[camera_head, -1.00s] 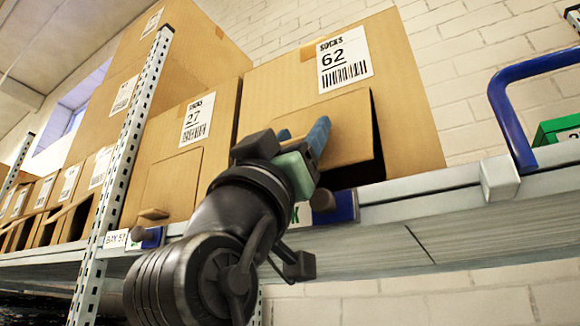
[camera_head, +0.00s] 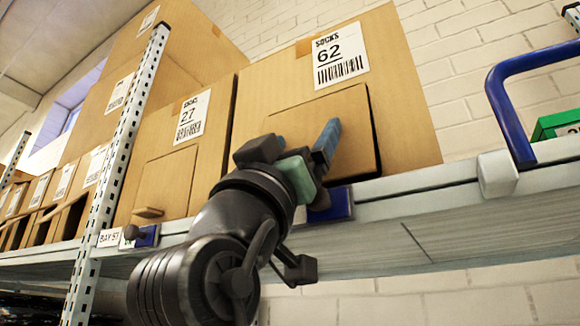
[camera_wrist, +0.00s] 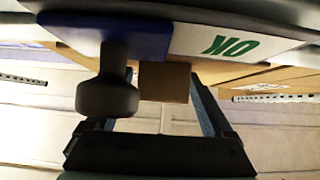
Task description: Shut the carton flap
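The carton marked 62 (camera_head: 400,110) stands on the shelf, with a socks label on its front. Its front flap (camera_head: 352,108) hangs almost flush with the face, with a thin dark line along its right edge. My gripper (camera_head: 302,134) is at the lower part of this flap, with its fingers apart. In the wrist view a small brown block (camera_wrist: 165,82), apparently the flap's tab, shows between the fingers. The left finger is partly hidden behind a dark knob (camera_wrist: 107,85). Contact with the flap cannot be told.
The carton marked 27 (camera_head: 208,140) stands to the left, its flap flush. A perforated upright (camera_head: 118,150) is further left. A blue rail (camera_head: 500,105) and a green box (camera_head: 555,122) are at the right. The shelf's front edge (camera_head: 425,190) runs below my gripper.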

